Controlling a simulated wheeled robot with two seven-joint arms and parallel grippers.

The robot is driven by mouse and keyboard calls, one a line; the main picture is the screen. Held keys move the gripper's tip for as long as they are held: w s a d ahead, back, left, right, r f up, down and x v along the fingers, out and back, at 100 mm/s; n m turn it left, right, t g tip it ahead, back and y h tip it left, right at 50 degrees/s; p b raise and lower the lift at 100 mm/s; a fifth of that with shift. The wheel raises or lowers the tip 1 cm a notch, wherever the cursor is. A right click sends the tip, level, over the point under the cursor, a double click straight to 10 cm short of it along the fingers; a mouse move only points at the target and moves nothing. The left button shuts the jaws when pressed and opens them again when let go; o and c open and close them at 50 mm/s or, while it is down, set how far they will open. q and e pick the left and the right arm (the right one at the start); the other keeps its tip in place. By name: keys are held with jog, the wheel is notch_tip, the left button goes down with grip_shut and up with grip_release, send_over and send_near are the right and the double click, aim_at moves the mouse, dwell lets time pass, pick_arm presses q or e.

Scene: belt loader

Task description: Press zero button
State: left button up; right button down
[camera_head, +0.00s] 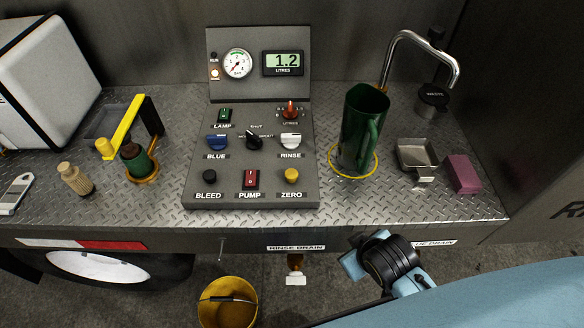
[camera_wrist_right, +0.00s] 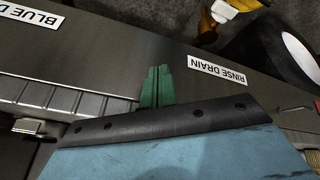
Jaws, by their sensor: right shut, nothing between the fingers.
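The zero button (camera_head: 291,175) is a round yellow knob above the ZERO label at the lower right of the grey control panel (camera_head: 200,190). The display (camera_head: 283,63) on the panel's upright back reads 1.2 litres. My right gripper's green fingers (camera_wrist_right: 157,72) are together and empty in the right wrist view, over the bench's front edge near the RINSE DRAIN label. In the head view my right wrist is low, in front of the bench and right of the panel, well apart from the button; the fingers are hard to make out there. The button is not in the wrist view.
Beside the zero button are the red pump switch (camera_head: 250,180) and black bleed button (camera_head: 209,176); the rinse knob (camera_head: 290,141) is behind it. A green jug (camera_head: 362,120) stands in a yellow ring to the right. A metal tray (camera_head: 416,155) and pink block (camera_head: 463,173) lie farther right.

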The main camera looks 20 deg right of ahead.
jog(key=w+r+t, duration=0.1)
jog(key=w+r, duration=0.1)
jog(key=r, duration=0.2)
jog(key=w+d+r+n+t+h, duration=0.1)
jog(key=w+r+t, duration=0.1)
jog(key=w+r, duration=0.1)
jog(key=w+r+n+t, duration=0.1)
jog(key=w+r, duration=0.1)
jog(key=r, duration=0.3)
jog(key=shift+w+d+t, duration=0.3)
jog(key=shift+t, duration=0.1)
jog(key=w+a+r+n+t+y, duration=0.2)
jog(key=w+r+n+t, duration=0.35)
jog(key=r, duration=0.25)
jog(key=w+a+r+n+t+y, duration=0.1)
jog(key=w+a+r+n+t, duration=0.1)
jog(key=w+r+n+t, duration=0.5)
jog(key=s+a+r+n+g+y, duration=0.4)
jog(key=a+r+n+g+y, duration=0.45)
jog(key=n+y, duration=0.8)
jog(key=s+a+f+n+g+h, duration=0.1)
jog(key=a+f+n+g, duration=0.35)
jog(key=n, duration=0.85)
jog(key=w+d+f+n+g+h, duration=0.2)
jog(key=d+f+n+g+h, duration=0.2)
jog(key=d+f+n+h, duration=0.2)
jog(key=f+n+h, duration=0.2)
jog(key=h, duration=0.1)
jog(key=shift+w+d+n+p, duration=0.3)
jog(key=shift+n+p, duration=0.1)
